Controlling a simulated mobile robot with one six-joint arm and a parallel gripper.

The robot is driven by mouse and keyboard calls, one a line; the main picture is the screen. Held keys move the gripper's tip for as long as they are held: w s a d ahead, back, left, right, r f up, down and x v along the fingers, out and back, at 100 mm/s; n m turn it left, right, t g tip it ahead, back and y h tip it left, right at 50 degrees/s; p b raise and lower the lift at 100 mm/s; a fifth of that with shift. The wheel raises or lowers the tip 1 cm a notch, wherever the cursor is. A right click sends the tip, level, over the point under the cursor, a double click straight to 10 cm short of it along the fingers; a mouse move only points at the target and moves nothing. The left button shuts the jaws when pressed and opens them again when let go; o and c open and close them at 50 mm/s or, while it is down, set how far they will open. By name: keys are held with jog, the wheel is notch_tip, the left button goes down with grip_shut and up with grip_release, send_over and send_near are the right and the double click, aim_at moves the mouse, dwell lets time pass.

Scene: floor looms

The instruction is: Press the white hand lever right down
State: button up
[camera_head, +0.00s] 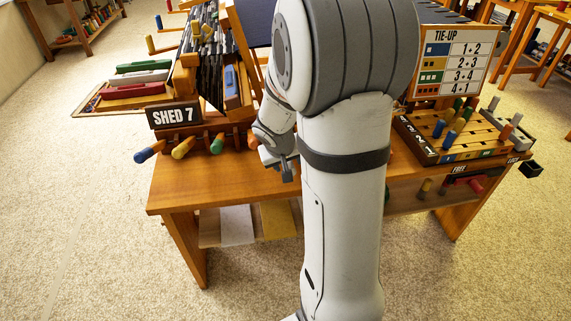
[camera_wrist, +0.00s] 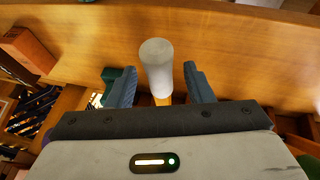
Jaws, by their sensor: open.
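The white hand lever (camera_wrist: 156,66) shows in the wrist view, its rounded white end between the two fingers of my gripper (camera_wrist: 151,74). The fingers stand apart on either side of it, with a visible gap at each side. A yellowish stem shows below the white end.
Blue (camera_head: 150,151), yellow (camera_head: 183,147) and green (camera_head: 217,143) hand levers stick out left of my gripper, below the SHED 7 sign (camera_head: 174,115). A peg board (camera_head: 462,136) stands at the right. Carpet in front of the bench (camera_head: 220,186) is clear.

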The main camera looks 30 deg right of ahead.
grip_shut()
dwell(0.6)
